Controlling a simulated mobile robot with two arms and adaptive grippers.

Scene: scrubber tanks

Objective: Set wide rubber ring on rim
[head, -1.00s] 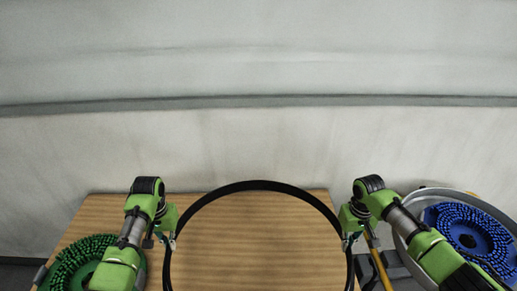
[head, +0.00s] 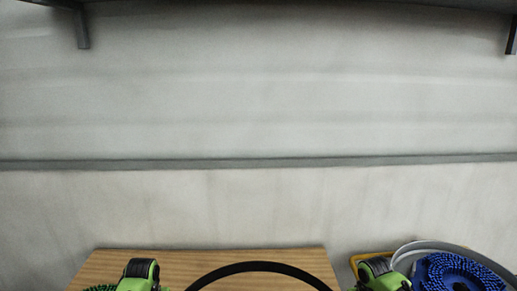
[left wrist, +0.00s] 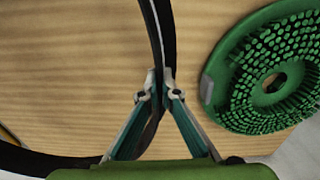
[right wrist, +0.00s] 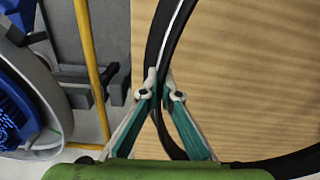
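The wide black rubber ring (head: 262,266) shows only as its far arc at the bottom of the head view, above a wooden table. In the left wrist view my left gripper (left wrist: 158,88) is shut on the ring's band (left wrist: 168,35). In the right wrist view my right gripper (right wrist: 158,88) is shut on the band (right wrist: 157,45) at the opposite side. The head view cuts off both grippers and the near part of the ring. I see no rim that I can identify as the ring's seat.
The wooden table (head: 200,258) lies below the ring. A green round brush (left wrist: 275,85) is at its left side. A blue round brush (head: 455,272) sits in a grey round holder (head: 425,246) at right, near a yellow bar (right wrist: 90,70). A wall rises behind the table.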

